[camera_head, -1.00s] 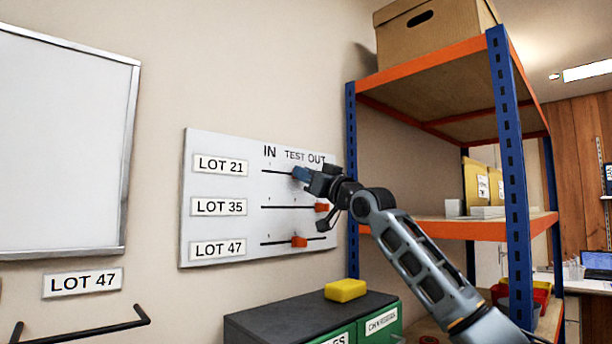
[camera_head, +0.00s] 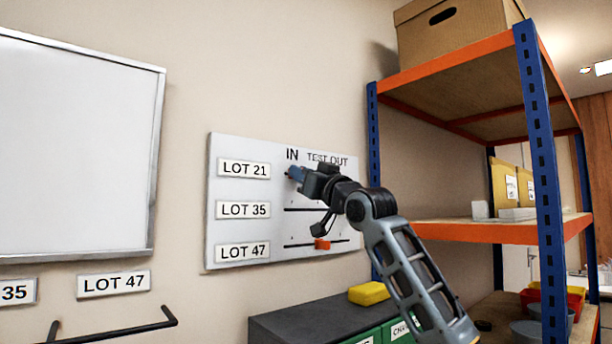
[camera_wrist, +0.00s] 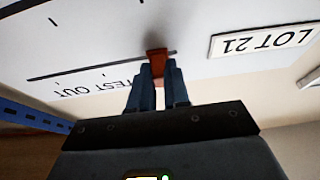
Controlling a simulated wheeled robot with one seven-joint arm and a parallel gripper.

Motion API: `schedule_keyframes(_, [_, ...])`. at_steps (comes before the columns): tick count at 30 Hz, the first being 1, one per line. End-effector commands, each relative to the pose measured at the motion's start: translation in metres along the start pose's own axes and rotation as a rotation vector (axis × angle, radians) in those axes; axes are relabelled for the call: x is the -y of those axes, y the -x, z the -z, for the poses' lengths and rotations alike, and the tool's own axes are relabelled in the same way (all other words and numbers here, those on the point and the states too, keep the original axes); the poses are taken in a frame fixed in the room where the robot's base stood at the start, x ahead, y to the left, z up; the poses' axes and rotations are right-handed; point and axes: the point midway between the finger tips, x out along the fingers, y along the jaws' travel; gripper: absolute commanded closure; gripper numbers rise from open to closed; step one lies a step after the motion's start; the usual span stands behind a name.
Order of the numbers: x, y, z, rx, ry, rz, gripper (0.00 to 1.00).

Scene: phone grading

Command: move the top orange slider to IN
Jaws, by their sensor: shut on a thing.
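The white board (camera_head: 232,228) on the wall has three rows, LOT 21, LOT 35 and LOT 47, under the headings IN, TEST and OUT. My gripper (camera_head: 296,174) is at the top row, just below IN. In the wrist view, my gripper (camera_wrist: 158,72) is shut on the top orange slider (camera_wrist: 156,56), with one finger on each side. The slider is near the LOT 21 end of its slot; a short stretch of slot shows beyond it. The bottom slider (camera_head: 322,244) is in view. The middle slider is hidden behind my gripper.
A shelf unit with a blue post (camera_head: 540,150) stands right of the board. A dark-topped cabinet (camera_head: 290,325) with green drawers and a yellow block (camera_head: 369,293) is below. A whiteboard (camera_head: 75,150) hangs at the left, above a black rail (camera_head: 115,328).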

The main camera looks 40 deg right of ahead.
Motion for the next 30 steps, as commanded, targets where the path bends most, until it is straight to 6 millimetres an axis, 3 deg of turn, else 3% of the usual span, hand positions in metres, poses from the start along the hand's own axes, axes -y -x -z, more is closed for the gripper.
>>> schedule_keyframes(2, [0.004,0.0,0.0,-0.001,-0.001,0.007,1.0])
schedule_keyframes(3, [0.004,0.0,0.0,-0.001,-0.001,0.007,0.8])
schedule_keyframes(10, [0.003,0.0,0.0,-0.001,0.0,0.006,0.58])
schedule_keyframes(20, [0.002,0.006,-0.001,-0.001,0.0,0.004,0.57])
schedule_keyframes(30, [0.002,0.058,-0.003,-0.002,-0.001,0.005,0.57])
